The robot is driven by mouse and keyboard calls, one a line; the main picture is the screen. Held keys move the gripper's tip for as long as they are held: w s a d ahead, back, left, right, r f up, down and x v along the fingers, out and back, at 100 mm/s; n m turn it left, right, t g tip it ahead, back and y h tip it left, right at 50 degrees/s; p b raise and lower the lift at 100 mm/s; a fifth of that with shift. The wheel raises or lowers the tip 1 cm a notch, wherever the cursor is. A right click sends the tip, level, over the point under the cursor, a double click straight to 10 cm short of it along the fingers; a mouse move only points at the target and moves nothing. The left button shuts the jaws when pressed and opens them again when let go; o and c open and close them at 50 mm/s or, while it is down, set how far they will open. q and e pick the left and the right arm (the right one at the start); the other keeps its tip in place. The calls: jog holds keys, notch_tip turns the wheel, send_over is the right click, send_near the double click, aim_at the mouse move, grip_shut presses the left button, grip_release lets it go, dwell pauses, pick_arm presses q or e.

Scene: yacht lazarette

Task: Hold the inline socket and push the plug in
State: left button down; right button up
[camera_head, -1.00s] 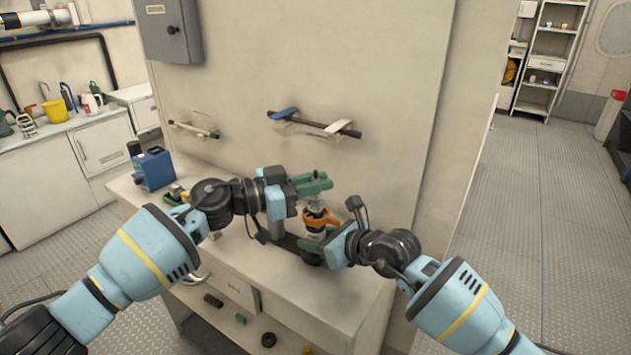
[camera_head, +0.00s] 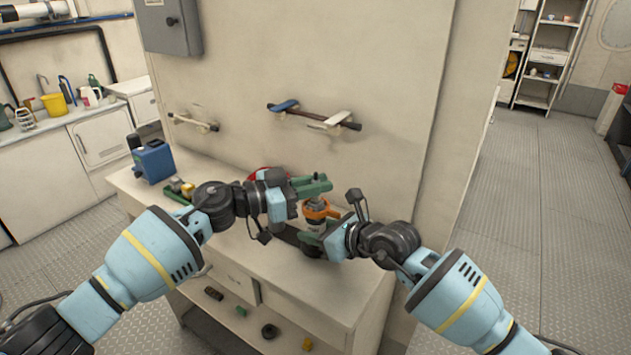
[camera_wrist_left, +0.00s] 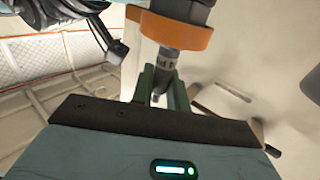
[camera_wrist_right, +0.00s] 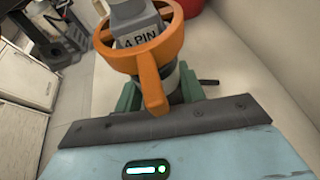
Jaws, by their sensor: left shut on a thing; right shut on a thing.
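The inline socket (camera_wrist_right: 178,88) is a grey body with an orange ring (camera_wrist_right: 140,48) and an orange tab. My right gripper (camera_head: 318,238) is shut on its body below the ring, above the bench. My left gripper (camera_head: 318,186), just above, is shut on the dark grey plug (camera_wrist_left: 165,64), which shows between its green fingers in the left wrist view. The plug's end meets the orange ring, roughly in line with the socket. A grey part marked "4 PIN" sits within the ring in the right wrist view. How deep the plug sits is hidden.
The bench top (camera_head: 345,285) is below both grippers. A blue box (camera_head: 153,163) and small parts stand at its left end. A red object (camera_head: 264,174) lies behind my left gripper. Racks with tools (camera_head: 314,116) are on the wall behind.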

pick_arm(q)
jog(key=shift+f, duration=0.5)
jog(key=c, duration=1.3)
grip_release()
jog(key=v, duration=1.2)
pick_arm(e)
jog(key=o, duration=1.3)
jog(key=shift+s, duration=0.1)
